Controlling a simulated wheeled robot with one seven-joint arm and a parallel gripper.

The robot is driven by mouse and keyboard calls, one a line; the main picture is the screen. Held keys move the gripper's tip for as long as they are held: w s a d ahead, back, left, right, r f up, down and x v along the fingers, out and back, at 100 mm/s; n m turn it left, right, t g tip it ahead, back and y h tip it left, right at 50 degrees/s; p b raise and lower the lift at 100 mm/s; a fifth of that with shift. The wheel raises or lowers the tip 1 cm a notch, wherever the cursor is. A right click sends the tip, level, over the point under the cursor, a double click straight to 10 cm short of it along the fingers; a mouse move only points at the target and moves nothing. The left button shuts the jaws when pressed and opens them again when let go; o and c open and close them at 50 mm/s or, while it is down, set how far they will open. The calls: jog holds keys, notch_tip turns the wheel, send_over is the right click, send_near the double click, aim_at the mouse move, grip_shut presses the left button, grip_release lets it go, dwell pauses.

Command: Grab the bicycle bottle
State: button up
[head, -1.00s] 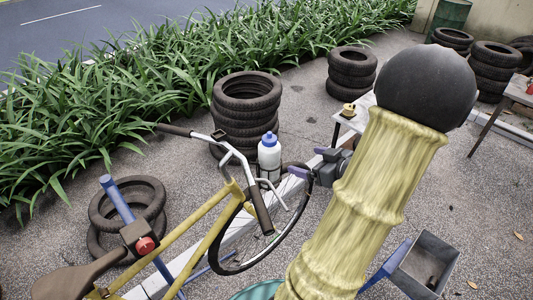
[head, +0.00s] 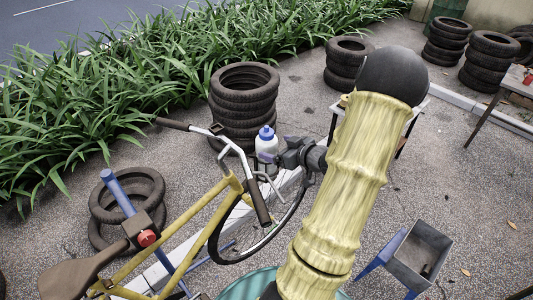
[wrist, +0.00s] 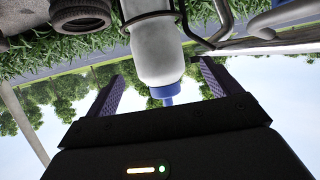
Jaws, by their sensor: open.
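The bicycle bottle (head: 266,144) is white with a blue cap and stands upright in a wire holder by the handlebar of the yellow bicycle (head: 205,215). My gripper (head: 275,150) is at the bottle from the right, its purple fingers open. In the wrist view, which looks upside down, the white bottle body (wrist: 157,50) shows between and beyond the two spread fingers of my gripper (wrist: 158,70), with the blue cap pointing down. I see no finger clearly touching it. Its lower part is partly hidden by a finger in the head view.
The handlebar and front wheel (head: 262,235) are close below and left of my gripper. A tire stack (head: 245,105) stands just behind the bottle. A small table (head: 405,125) is partly hidden behind my arm. A grey metal box (head: 420,257) sits at lower right.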

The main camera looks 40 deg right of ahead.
aim_at(267, 143)
jog(key=shift+w+f, duration=0.15)
jog(key=shift+w, duration=0.25)
jog(key=shift+w, duration=0.2)
jog(key=p+x, duration=0.3)
jog(key=x, duration=0.1)
jog(key=shift+w+a+r, duration=0.1)
jog(key=shift+w+r, duration=0.05)
jog(key=shift+r, duration=0.15)
jog(key=shift+w+f, duration=0.25)
jog(key=shift+s, duration=0.1)
